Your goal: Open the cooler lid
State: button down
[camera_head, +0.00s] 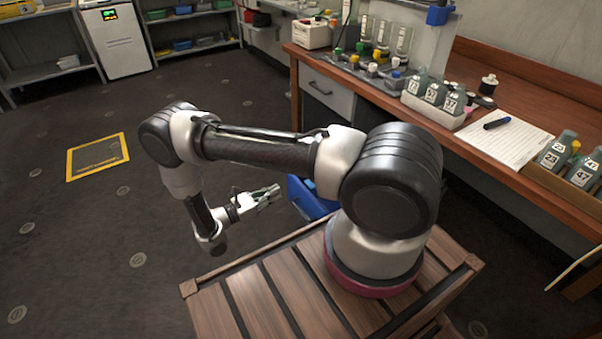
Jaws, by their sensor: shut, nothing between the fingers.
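A blue box (310,203), which may be the cooler, stands on the floor below the bench. My arm and its base hide much of it, and I cannot make out its lid or whether it is open. My gripper (272,193) is shut and empty. It points right, toward the blue box, and appears just left of it in the picture. I cannot tell the gap between them in depth.
A wooden bench (465,148) runs along the right with numbered bottles (436,92), a notepad (503,138) and a drawer (327,92). Shelves (188,30) and a white cabinet (119,42) stand at the back. The dark floor on the left is clear, with a yellow-framed floor panel (98,156).

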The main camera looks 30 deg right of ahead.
jog(key=d+r, duration=0.3)
jog(key=d, duration=0.9)
jog(key=shift+r+m, duration=0.25)
jog(key=shift+m, duration=0.05)
